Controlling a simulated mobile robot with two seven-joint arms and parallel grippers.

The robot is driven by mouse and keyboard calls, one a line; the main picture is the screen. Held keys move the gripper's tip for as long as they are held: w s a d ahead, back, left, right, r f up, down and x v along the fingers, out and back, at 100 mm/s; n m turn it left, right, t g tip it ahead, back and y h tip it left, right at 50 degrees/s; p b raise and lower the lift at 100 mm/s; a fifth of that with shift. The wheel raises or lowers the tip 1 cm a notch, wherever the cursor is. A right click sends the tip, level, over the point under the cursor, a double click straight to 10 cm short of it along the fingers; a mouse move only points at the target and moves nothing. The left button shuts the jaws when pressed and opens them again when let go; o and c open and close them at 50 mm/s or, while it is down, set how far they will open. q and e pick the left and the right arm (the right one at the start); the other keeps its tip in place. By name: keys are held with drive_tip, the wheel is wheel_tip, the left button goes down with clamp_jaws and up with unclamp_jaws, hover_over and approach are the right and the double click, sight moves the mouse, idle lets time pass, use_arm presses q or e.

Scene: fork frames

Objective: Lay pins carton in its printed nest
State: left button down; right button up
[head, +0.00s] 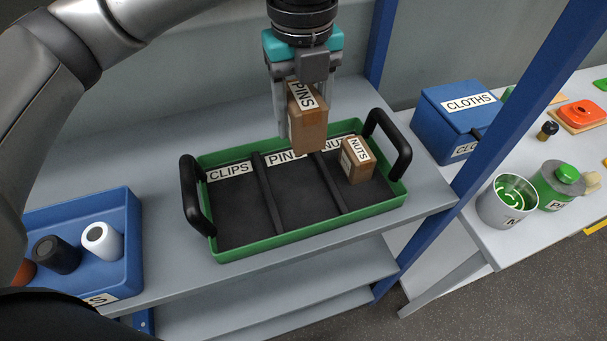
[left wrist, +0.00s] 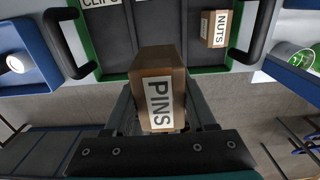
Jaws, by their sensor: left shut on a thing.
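The pins carton (head: 308,128), a small brown box with a white PINS label, is held upright in my left gripper (head: 302,105), which is shut on it. It hangs above the green tray (head: 294,229), over the back of the middle and right part in the head view. In the left wrist view the pins carton (left wrist: 161,82) sits between the fingers. The tray has three dark compartments labelled CLIPS, PINS and NUTS. The PINS compartment (head: 301,195) looks empty, and its label is partly hidden. My right gripper is not in view.
The nuts carton (head: 357,162) stands in the right compartment. Black handles (head: 194,197) rise at both tray ends. A blue bin (head: 126,240) with cylinders is at left. A blue post (head: 520,90) stands right of the tray, before a bench with a CLOTHS box (head: 432,108).

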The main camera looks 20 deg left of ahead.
sight(303, 199)
use_arm(q)
wheel_tip(303, 199, down, 17)
drive_tip(key=shift+r, duration=0.1)
idle(0.3)
drive_tip(key=shift+f, duration=0.2)
drive_tip(key=shift+c, duration=1.1)
unclamp_jaws()
drive_tip(key=shift+r, duration=0.1)
